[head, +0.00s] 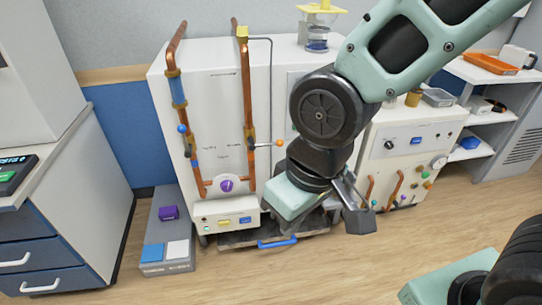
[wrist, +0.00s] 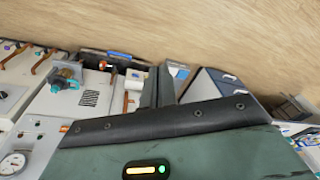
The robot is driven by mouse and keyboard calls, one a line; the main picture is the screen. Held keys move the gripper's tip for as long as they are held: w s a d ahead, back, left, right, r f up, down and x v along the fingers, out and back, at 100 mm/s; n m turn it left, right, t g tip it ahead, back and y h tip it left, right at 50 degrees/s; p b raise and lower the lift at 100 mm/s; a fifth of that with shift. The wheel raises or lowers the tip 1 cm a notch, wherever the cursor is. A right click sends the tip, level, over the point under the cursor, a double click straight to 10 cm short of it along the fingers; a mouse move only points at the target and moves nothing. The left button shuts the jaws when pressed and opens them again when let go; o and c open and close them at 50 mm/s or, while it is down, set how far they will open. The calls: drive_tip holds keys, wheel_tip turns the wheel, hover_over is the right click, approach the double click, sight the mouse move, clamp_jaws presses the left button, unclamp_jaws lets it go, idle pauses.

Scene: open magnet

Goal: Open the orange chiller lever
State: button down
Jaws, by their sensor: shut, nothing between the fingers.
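The chiller lever with an orange ball end (head: 279,143) sticks out to the right from a valve on the right copper pipe (head: 247,95), on the front of the tall white cabinet (head: 215,85). A second lever with a blue ball (head: 181,129) is on the left copper pipe. My gripper (head: 358,218) is to the right of and below the orange lever in the head view, apart from it. In the wrist view my gripper's dark fingers (wrist: 158,78) are together and empty. I cannot surely pick out the orange lever in the wrist view.
A white lower unit (head: 410,150) with knobs and copper pipes stands to the right. A grey low box (head: 167,235) with a purple block (head: 169,212) stands on the floor at left. A blue handle (head: 277,243) lies low in front. The wooden floor ahead is clear.

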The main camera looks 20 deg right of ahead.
drive_tip(key=w+a+f+m+t+y+b, duration=0.3)
drive_tip(key=w+a+f+m+t+b, duration=0.15)
drive_tip(key=w+f+m, duration=0.6)
drive_tip(key=w+a+f+m+t+y+b, duration=0.5)
drive_tip(key=w+f, duration=0.3)
drive_tip(key=w, duration=0.5)
drive_tip(key=w+d+f+m+t+h+b, duration=0.3)
drive_tip(key=d+m, duration=0.6)
drive_tip(key=m, duration=0.4)
drive_tip(key=w+d+f+m+t+h+b, duration=0.4)
drive_tip(key=w+d+f+m+t+h, duration=0.1)
drive_tip(key=m, duration=0.9)
drive_tip(key=d+f+t+h, duration=0.1)
drive_tip(key=d+f+h, duration=0.1)
drive_tip(key=d+h, duration=0.1)
drive_tip(key=shift+w+d+t+h, duration=0.2)
drive_tip(key=shift+d+t+h, duration=0.15)
drive_tip(key=shift+d, duration=0.15)
